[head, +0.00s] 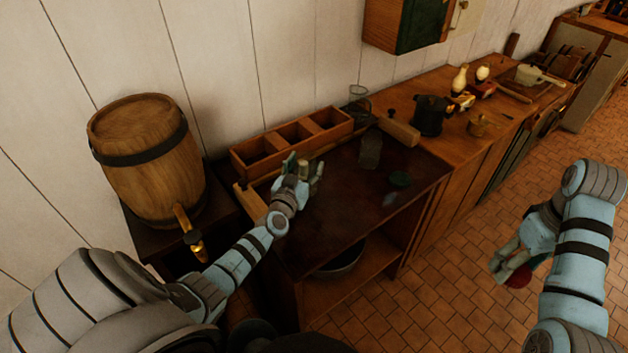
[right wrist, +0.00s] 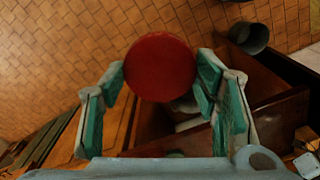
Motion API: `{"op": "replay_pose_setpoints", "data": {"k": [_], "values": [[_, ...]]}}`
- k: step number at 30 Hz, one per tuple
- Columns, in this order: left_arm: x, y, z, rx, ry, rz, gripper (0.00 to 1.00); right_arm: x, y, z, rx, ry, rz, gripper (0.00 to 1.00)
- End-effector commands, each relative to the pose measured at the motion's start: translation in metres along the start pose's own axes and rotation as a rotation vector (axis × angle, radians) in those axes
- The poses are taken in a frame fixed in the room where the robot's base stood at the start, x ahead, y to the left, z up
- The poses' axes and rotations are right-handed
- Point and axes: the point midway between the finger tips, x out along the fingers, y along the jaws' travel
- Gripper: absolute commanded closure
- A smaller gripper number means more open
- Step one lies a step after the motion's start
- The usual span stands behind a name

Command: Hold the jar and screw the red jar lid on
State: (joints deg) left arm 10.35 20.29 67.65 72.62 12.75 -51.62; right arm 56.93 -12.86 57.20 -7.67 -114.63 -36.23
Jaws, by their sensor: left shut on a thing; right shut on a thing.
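The red jar lid (right wrist: 160,67) is a round disc between the fingers of my right gripper (right wrist: 162,85), which is shut on its sides. In the head view my right gripper (head: 512,265) is over the tiled floor, right of the cabinet, with the red lid (head: 518,279) partly hidden by the fingers. My left gripper (head: 304,170) is at the left part of the dark worktop, shut on a pale thing that seems to be the jar. The fingers hide most of it. The lid and that thing are far apart.
A compartmented wooden box (head: 292,142) lies along the wall. A barrel (head: 148,160) stands left, a dark pot (head: 430,115) right. The worktop's front middle is clear.

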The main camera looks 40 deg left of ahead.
Motion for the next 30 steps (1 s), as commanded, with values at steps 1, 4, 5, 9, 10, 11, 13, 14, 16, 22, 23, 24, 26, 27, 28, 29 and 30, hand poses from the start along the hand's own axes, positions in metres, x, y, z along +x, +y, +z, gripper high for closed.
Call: {"op": "replay_pose_setpoints", "data": {"k": [1, 4, 5, 9, 10, 11, 13, 14, 16, 22, 23, 24, 26, 27, 28, 29, 30], "values": [[0.001, 0.001, -0.001, 0.0, 0.003, 0.001, 1.0, 0.001, 0.0, 0.0, 0.001, 0.001, 0.001, 0.58], [0.001, 0.002, -0.002, 0.001, 0.003, 0.002, 1.0, -0.001, 0.001, 0.001, 0.002, 0.0, 0.001, 0.58], [0.001, 0.002, -0.002, 0.001, 0.003, 0.002, 1.0, -0.001, 0.001, 0.001, 0.003, 0.0, 0.001, 0.58], [0.002, 0.003, 0.001, 0.001, 0.002, 0.004, 1.0, 0.002, 0.001, 0.002, 0.004, 0.0, 0.0, 0.58], [0.002, 0.003, 0.005, 0.0, 0.003, 0.003, 1.0, 0.006, 0.001, 0.002, 0.004, 0.0, 0.0, 0.58], [0.002, 0.002, 0.009, 0.0, 0.002, 0.003, 1.0, 0.011, 0.001, 0.002, 0.004, 0.0, 0.0, 0.58], [0.002, 0.002, 0.023, 0.0, 0.002, 0.002, 1.0, 0.025, 0.001, 0.002, 0.004, 0.0, 0.0, 0.58], [0.002, 0.001, 0.029, 0.001, 0.002, 0.001, 1.0, 0.031, 0.001, 0.002, 0.004, 0.0, 0.0, 0.58], [0.002, 0.001, 0.039, 0.0, 0.002, 0.0, 1.0, 0.042, 0.001, 0.002, 0.004, 0.0, 0.0, 0.58], [0.002, 0.0, 0.038, 0.0, 0.0, 0.0, 1.0, 0.04, 0.001, 0.002, 0.004, 0.0, 0.001, 0.58], [0.002, 0.0, 0.037, 0.0, 0.0, 0.0, 1.0, 0.039, 0.001, 0.002, 0.004, 0.0, 0.001, 0.58], [0.002, 0.0, 0.037, 0.0, 0.0, 0.0, 1.0, 0.039, 0.001, 0.002, 0.004, 0.0, 0.001, 0.58], [0.002, 0.0, 0.037, 0.0, -0.001, 0.0, 0.35, 0.039, 0.001, 0.002, 0.004, 0.0, 0.001, 0.58], [0.002, 0.0, 0.037, 0.0, -0.001, 0.0, 0.29, 0.039, 0.001, 0.002, 0.004, 0.0, 0.001, 0.58], [0.002, 0.0, 0.037, 0.0, -0.001, 0.0, 0.24, 0.039, 0.001, 0.002, 0.004, 0.0, 0.001, 0.58], [0.002, 0.0, 0.037, 0.0, -0.001, 0.0, 0.23, 0.039, 0.001, 0.002, 0.004, 0.0, 0.001, 0.58], [0.002, 0.0, 0.037, 0.0, -0.001, 0.0, 0.23, 0.039, 0.001, 0.002, 0.004, 0.0, 0.0, 0.58]]}}
